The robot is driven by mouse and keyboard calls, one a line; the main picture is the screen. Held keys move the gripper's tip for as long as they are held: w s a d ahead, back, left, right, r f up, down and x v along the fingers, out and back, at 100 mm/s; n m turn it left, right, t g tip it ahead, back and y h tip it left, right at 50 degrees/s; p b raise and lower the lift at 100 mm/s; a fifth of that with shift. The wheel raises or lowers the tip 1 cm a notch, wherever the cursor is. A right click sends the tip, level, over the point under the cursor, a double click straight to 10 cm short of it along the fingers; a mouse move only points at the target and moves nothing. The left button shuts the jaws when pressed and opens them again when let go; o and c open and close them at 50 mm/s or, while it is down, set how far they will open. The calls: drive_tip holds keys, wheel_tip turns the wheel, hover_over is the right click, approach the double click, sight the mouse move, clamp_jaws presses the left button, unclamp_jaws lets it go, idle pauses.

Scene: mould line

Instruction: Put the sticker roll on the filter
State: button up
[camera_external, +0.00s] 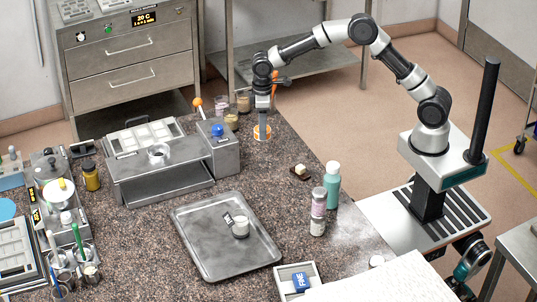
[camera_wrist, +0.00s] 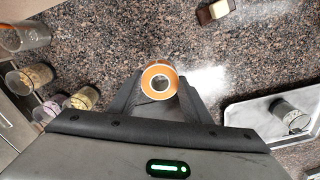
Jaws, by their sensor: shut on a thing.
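The sticker roll (camera_wrist: 148,76) is an orange ring with a white core, seen end-on between my fingertips in the wrist view. My gripper (camera_wrist: 160,84) is shut on it. I cannot tell whether the roll touches the worktop. No thing is clearly readable as the filter.
The steel stand and grey box (camera_external: 218,150) with a blue knob are left of my gripper. Several glasses (camera_wrist: 83,98) stand close by. A metal tray (camera_external: 200,247), bottles (camera_external: 333,185) and a small brown block (camera_external: 300,171) are nearer the front. Worktop between them is clear.

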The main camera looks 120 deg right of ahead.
drive_tip(key=w+a+r+n, duration=0.1)
drive_tip(key=w+a+n, duration=0.25)
drive_tip(key=a, duration=0.65)
drive_tip(key=w+a+n+p, duration=0.1)
drive_tip(key=w+a+n, duration=0.3)
drive_tip(key=a, duration=0.5)
drive_tip(key=w+a+r+n, duration=0.1)
drive_tip(key=w+a+n, duration=0.3)
drive_tip(key=a, duration=0.6)
drive_tip(key=s+a+r+n+p, duration=0.1)
drive_tip(key=a+n, duration=0.6)
drive_tip(key=a, duration=2)
drive_tip(key=shift+n, duration=0.25)
drive_tip(key=f, duration=0.5)
drive_tip(key=shift+s, duration=0.25)
drive_tip(key=shift+f, duration=2.45)
drive_tip(key=o, duration=1.1)
drive_tip(key=shift+c, duration=0.2)
